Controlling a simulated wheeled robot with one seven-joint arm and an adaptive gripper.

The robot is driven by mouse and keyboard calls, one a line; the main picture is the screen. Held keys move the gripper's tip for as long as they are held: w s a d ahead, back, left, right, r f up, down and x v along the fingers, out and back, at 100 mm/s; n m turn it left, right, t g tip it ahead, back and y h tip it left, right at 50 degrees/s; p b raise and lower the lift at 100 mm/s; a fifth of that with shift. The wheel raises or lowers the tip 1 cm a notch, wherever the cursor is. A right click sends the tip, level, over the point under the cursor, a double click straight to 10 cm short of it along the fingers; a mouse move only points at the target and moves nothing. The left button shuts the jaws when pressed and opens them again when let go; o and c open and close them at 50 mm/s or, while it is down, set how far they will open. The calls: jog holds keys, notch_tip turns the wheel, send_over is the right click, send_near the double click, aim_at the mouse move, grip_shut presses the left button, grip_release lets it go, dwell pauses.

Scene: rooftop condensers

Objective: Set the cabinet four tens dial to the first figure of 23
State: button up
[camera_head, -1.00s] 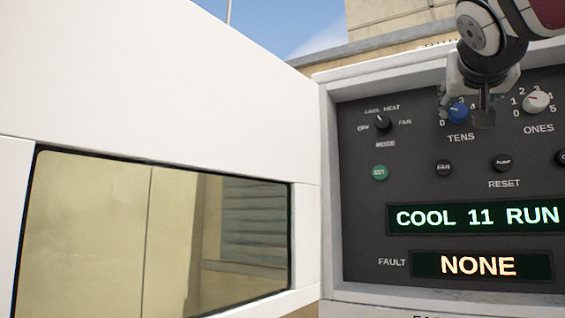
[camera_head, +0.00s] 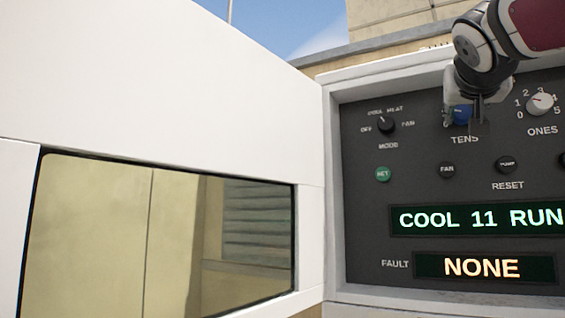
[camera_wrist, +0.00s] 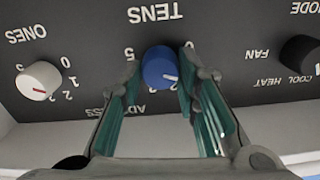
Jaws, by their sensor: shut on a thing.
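The blue tens dial (camera_wrist: 160,68) is in the middle of the wrist view, which shows the panel upside down. Its white pointer mark aims right and slightly down in that view; the figure it faces is hidden by a finger. My gripper (camera_wrist: 161,64) has one finger on each side of the dial and is shut on it. In the head view the tens dial (camera_head: 460,116) is partly covered by my gripper (camera_head: 463,120), above the TENS label. The green display (camera_head: 478,218) reads COOL 11 RUN.
The white ones dial (camera_head: 540,104) is to the right of the tens dial. The black mode dial (camera_head: 386,125) is to the left. Below are the green SET button (camera_head: 383,174), FAN button (camera_head: 447,169) and a black button over RESET (camera_head: 506,165). The open white door (camera_head: 170,90) fills the left.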

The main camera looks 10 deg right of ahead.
jog(key=shift+s+d+f+m+b, duration=0.1)
jog(key=shift+d+m+b, duration=0.2)
jog(key=shift+m+b, duration=0.3)
jog(key=m+b, duration=0.2)
jog(key=shift+f+m, duration=0.1)
jog(key=shift+m, duration=0.2)
jog(key=m+b, duration=0.3)
jog(key=m, duration=0.2)
jog(key=shift+r, duration=0.2)
dwell(0.4)
jog(key=o, duration=1.2)
jog(key=shift+s+d, duration=0.1)
jog(key=shift+d, duration=0.05)
jog(key=shift+c, duration=0.2)
jog(key=shift+s+a, duration=0.15)
jog(key=shift+a, duration=0.15)
jog(key=v, duration=1.2)
jog(key=shift+s+d, duration=0.2)
jog(key=shift+d, duration=0.2)
